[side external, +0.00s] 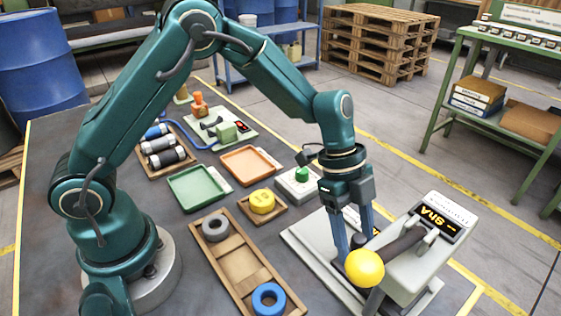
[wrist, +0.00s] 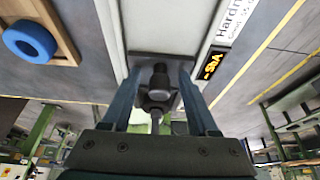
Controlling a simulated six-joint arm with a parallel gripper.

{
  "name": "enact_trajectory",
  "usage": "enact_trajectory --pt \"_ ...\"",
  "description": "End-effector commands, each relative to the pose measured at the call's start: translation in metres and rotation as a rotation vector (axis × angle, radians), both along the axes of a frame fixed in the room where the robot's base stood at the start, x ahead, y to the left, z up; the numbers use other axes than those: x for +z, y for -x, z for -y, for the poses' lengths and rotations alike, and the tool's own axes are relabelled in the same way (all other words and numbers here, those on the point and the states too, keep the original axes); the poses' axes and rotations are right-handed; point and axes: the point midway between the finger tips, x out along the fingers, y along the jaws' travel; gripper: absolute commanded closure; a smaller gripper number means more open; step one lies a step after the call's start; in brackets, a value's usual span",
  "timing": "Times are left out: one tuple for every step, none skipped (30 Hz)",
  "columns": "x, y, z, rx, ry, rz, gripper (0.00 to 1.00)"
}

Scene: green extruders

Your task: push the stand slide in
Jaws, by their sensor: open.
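The pale grey hardness-tester stand (side external: 412,282) sits at the right front of the table, with a lit display and a light base plate (side external: 303,238). A yellow ball (side external: 364,268) ends its dark lever (side external: 405,243). My gripper (side external: 356,246) points down over the base plate, close behind the ball. In the wrist view its open fingers (wrist: 158,75) stand on either side of a dark round knob (wrist: 160,81) on a dark block. I cannot tell whether either finger touches the knob. Which part is the slide is not clear; the ball hides part of the fingertips.
A wooden tray (side external: 236,272) with a grey ring (side external: 215,228) and a blue ring (side external: 268,298) lies left of the stand. A yellow disc (side external: 262,201), a green-button box (side external: 298,186) and green and orange trays lie behind. The tester's head is close on the right.

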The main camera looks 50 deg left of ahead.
Motion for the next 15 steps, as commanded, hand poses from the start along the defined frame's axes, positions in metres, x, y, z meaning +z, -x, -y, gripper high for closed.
enact_trajectory --pt "0.003 -0.001 0.0 0.0 0.001 0.002 0.4" --pt "0.005 -0.001 0.0 -0.001 0.001 0.004 0.4" --pt "0.008 -0.001 0.0 0.0 0.002 0.004 0.4" --pt "0.01 -0.001 0.0 0.0 0.002 0.004 0.4" --pt "0.012 -0.001 0.0 -0.001 0.001 0.004 0.4" --pt "0.016 -0.001 0.0 0.0 0.001 0.004 0.4" --pt "0.018 -0.001 0.0 -0.001 0.001 0.006 0.4" --pt "0.02 -0.001 0.0 0.0 0.001 0.004 0.4" --pt "0.023 -0.001 0.0 0.001 0.0 0.004 0.4" --pt "0.025 -0.001 0.0 0.0 0.0 0.004 0.4" --pt "0.028 -0.001 0.0 -0.001 0.001 0.004 0.4" --pt "0.031 -0.001 0.0 0.0 0.001 0.004 0.4" --pt "0.033 -0.001 0.0 0.001 0.002 0.005 0.4" --pt "0.035 -0.001 0.0 0.001 0.002 0.004 0.4" --pt "0.038 -0.001 0.0 -0.001 0.001 0.004 0.4"
